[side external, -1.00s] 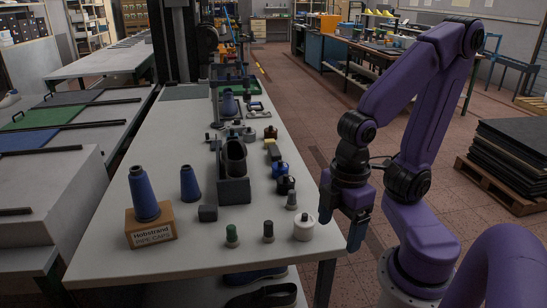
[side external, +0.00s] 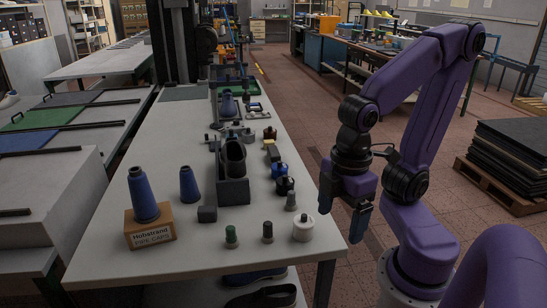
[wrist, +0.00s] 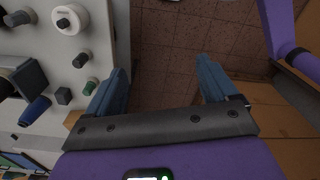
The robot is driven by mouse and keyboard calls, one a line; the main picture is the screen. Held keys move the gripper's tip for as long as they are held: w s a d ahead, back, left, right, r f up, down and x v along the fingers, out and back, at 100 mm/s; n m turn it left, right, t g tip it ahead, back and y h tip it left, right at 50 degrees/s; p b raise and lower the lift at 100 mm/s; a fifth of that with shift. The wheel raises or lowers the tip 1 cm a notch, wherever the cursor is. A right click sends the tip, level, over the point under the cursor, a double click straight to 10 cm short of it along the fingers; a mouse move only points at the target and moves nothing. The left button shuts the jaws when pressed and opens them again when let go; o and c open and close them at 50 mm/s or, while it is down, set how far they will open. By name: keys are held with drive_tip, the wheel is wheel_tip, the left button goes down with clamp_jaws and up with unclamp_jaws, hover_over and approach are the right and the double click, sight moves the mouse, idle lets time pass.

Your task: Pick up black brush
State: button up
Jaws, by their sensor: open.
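I cannot tell for sure which object is the black brush. A small dark upright piece with a knob-like top (side external: 267,232) stands near the table's front right, between a green-topped piece (side external: 231,236) and a white round jar (side external: 303,228). In the wrist view, the dark piece (wrist: 82,60) lies left of my fingers, beside the white jar (wrist: 68,20) and the green-topped piece (wrist: 90,87). My gripper (side external: 342,211) is open and empty. It hangs beyond the table's right edge, with bare floor between its fingers (wrist: 162,72) in the wrist view.
A boxed blue cone (side external: 143,193), another blue cone (side external: 189,184), a grey block (side external: 207,214) and a dark holder (side external: 233,189) stand on the white table (side external: 100,262). The front strip is mostly clear.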

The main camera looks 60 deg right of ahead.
drive_tip(key=w+a+r+m+t+y, duration=0.1)
drive_tip(key=w+a+r+m+y, duration=0.15)
drive_tip(key=w+a, duration=0.4)
drive_tip(key=w+a+r+m+t+y, duration=0.1)
drive_tip(key=w+a+m+t+y, duration=0.2)
drive_tip(key=w, duration=0.7)
drive_tip(key=w+d+r+m+t+h, duration=0.1)
drive_tip(key=w+d+m+t, duration=0.15)
drive_tip(key=w, duration=0.65)
drive_tip(key=w+d+m+t+h, duration=0.1)
drive_tip(key=w+d+m+t, duration=0.15)
drive_tip(key=w, duration=0.65)
drive_tip(key=m+g+h, duration=0.3)
drive_tip(key=m+h, duration=0.8)
drive_tip(key=h, duration=0.4)
hover_over(273, 153)
drive_tip(key=s+a, duration=0.4)
drive_tip(key=a, duration=0.3)
drive_tip(key=s+a, duration=0.4)
drive_tip(key=a, duration=0.3)
wheel_tip(273, 153, down, 16)
drive_tip(key=x, duration=1.8)
drive_tip(key=shift+r, duration=0.1)
